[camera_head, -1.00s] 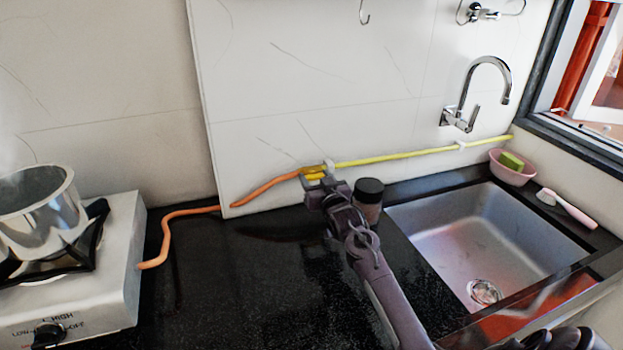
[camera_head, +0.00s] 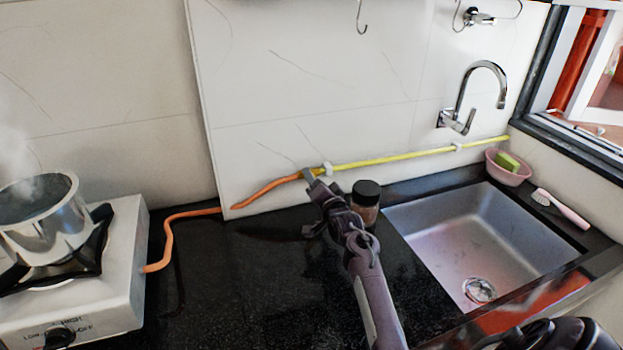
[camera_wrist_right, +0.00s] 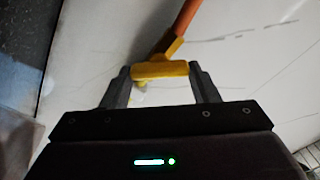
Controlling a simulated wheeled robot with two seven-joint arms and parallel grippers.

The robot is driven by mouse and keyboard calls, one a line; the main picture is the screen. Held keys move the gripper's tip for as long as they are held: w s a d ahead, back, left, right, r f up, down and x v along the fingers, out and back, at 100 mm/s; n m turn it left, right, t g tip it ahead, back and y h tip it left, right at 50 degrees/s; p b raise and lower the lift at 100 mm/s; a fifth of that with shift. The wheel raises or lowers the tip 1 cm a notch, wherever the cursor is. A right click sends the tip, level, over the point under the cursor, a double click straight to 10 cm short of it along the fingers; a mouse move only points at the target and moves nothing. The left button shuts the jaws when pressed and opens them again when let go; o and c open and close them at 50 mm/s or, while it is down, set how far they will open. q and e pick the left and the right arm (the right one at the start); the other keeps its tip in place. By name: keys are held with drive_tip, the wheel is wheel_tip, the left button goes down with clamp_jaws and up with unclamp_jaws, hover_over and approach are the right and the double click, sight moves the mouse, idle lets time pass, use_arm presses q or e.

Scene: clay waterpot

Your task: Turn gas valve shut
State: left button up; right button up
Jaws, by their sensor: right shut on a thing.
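The yellow gas valve handle (camera_wrist_right: 160,71) lies crosswise between my right gripper's two fingertips in the right wrist view. My right gripper (camera_wrist_right: 161,78) is shut on it. Beyond the handle, the yellow valve body joins the orange hose (camera_wrist_right: 187,17). In the head view, my right gripper (camera_head: 314,180) is against the wall where the orange hose (camera_head: 268,190) meets the yellow pipe (camera_head: 400,156). The gripper hides the handle there.
A brown jar with a dark lid (camera_head: 366,199) stands close right of my right gripper. The sink (camera_head: 480,240) is further right. A steaming pot (camera_head: 48,225) sits on the white stove (camera_head: 110,290) at left. The black counter (camera_head: 250,290) between is mostly clear.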

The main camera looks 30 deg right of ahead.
drive_tip(key=shift+a+f+m+p, duration=0.1)
drive_tip(key=shift+m+p, duration=0.45)
drive_tip(key=shift+m, duration=1.4)
drive_tip(key=shift+a+f+m+p, duration=0.1)
drive_tip(key=shift+m+p, duration=0.45)
drive_tip(key=shift+m, duration=1.4)
drive_tip(key=shift+w, duration=0.1)
drive_tip(key=o, duration=1)
drive_tip(key=shift+a, duration=0.15)
drive_tip(key=shift+d, duration=0.2)
